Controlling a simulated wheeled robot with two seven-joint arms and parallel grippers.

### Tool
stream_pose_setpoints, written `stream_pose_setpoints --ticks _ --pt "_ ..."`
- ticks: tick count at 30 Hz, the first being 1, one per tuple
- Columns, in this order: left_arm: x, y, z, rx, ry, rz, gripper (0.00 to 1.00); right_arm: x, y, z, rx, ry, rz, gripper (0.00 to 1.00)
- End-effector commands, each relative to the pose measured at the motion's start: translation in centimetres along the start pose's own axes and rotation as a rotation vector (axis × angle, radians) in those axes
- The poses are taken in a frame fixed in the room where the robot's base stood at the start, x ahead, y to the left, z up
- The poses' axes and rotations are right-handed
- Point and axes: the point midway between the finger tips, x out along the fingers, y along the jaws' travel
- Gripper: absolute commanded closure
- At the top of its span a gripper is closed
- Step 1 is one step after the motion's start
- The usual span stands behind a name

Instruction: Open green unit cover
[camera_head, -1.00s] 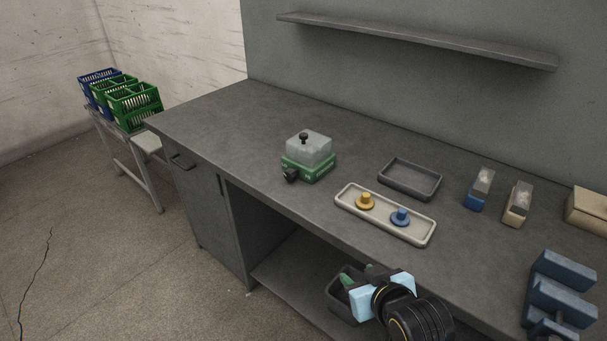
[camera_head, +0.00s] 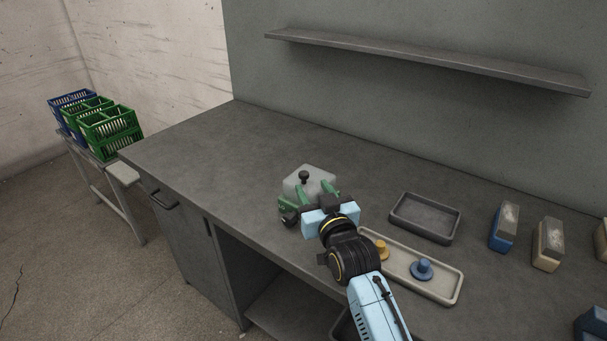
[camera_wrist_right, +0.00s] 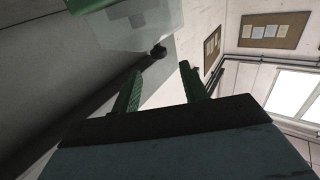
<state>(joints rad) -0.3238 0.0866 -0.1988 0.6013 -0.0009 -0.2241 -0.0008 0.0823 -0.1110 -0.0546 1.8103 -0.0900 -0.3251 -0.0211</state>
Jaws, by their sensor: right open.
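The green unit has a clear cover (camera_head: 302,182) with a black knob (camera_head: 304,176) on top, and it sits on the bench. Its green base is mostly hidden behind my right gripper, and a dark knob (camera_head: 289,218) shows at its front left. My right gripper (camera_head: 314,192) is open, with green fingers apart in front of the cover. In the right wrist view the cover (camera_wrist_right: 135,22) and its black knob (camera_wrist_right: 158,52) lie beyond my open fingers (camera_wrist_right: 160,85), with nothing between the fingers. My left gripper is not in view.
A cream tray (camera_head: 447,290) with a yellow and a blue spool stands right of my right arm. A dark empty tray (camera_head: 425,218) is behind it. Blue and cream blocks (camera_head: 503,228) stand further right. A shelf (camera_head: 420,62) hangs on the wall. The bench left of the unit is clear.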

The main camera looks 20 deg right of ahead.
Motion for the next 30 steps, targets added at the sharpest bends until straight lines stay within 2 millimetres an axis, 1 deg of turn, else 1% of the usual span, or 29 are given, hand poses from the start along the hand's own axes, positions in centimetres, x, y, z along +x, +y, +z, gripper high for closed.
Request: stream_pose_setpoints --ticks 1,4,6,9,12,17,24,25,26,30 --pt "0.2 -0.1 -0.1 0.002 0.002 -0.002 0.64 1.2 0.0 0.0 0.001 0.002 0.0 0.56" --pt "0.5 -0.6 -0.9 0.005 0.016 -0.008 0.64 3.1 0.0 0.0 0.001 0.001 0.0 0.56" --pt "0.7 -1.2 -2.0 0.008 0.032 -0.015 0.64 4.3 0.0 0.0 0.001 0.001 0.0 0.56" --pt "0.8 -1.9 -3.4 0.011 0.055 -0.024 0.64 5.6 0.0 0.1 0.0 0.001 0.0 0.56" --pt "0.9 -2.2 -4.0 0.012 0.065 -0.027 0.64 6.5 0.0 0.1 0.0 0.0 0.0 0.56" --pt "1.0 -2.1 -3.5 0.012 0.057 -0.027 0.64 7.1 0.0 0.1 0.0 -0.001 0.0 0.56" --pt "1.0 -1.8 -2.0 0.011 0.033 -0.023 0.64 7.1 0.0 0.1 0.0 -0.001 0.0 0.56" --pt "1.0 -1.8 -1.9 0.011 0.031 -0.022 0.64 7.1 0.0 0.1 0.0 -0.001 0.0 0.58" --pt "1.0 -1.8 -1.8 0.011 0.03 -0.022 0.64 7.1 0.0 0.1 0.0 -0.001 0.0 0.61" --pt "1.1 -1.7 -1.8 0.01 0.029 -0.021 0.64 7.1 0.0 0.1 0.0 -0.001 0.0 0.8"
